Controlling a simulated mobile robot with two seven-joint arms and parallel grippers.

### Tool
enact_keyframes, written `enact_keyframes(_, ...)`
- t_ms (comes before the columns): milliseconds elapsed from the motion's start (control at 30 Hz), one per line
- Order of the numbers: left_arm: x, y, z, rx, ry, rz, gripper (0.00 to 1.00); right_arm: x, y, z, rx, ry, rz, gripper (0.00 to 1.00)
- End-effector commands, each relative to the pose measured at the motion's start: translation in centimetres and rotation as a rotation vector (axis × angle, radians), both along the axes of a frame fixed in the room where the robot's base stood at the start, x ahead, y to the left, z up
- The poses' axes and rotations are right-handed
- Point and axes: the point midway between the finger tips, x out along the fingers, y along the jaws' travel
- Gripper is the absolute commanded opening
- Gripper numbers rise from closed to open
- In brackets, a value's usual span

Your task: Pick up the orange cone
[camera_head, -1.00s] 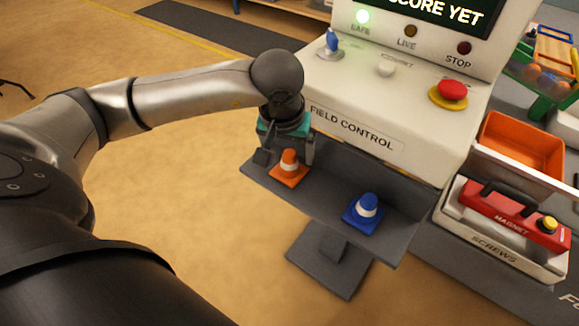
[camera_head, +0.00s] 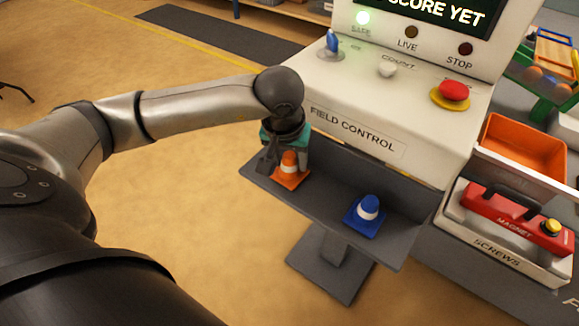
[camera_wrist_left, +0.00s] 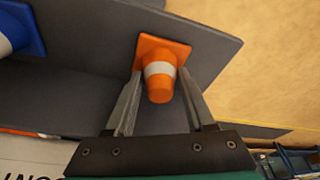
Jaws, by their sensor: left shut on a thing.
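The orange cone (camera_head: 290,170), with a white band and a square base, stands on the grey shelf (camera_head: 330,225) below the control panel. My left gripper (camera_head: 284,163) is at the cone, with its fingers shut on its sides. In the left wrist view the cone (camera_wrist_left: 160,78) sits between the two fingers of the gripper (camera_wrist_left: 161,84). I cannot tell whether its base is clear of the shelf. My right gripper is not in view.
A blue cone (camera_head: 367,211) stands on the same shelf, to the right. The white control panel (camera_head: 350,128) rises behind, with a red stop button (camera_head: 453,91).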

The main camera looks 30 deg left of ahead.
Motion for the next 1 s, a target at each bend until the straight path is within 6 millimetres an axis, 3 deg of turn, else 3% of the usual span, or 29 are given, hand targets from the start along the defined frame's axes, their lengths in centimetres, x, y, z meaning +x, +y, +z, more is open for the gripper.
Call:
enact_keyframes(67,0.0,0.0,0.0,0.0,0.0,0.0,0.34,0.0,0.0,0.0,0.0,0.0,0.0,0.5)
enact_keyframes(367,0.0,0.0,0.0,0.0,-0.001,0.0,0.0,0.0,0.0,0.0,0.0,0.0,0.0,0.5)
enact_keyframes(733,0.1,0.0,0.7,0.001,-0.003,0.0,0.0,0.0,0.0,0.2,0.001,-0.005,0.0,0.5)
enact_keyframes(1000,0.1,0.0,4.6,0.0,-0.005,-0.001,0.0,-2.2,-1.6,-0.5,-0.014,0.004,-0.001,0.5)
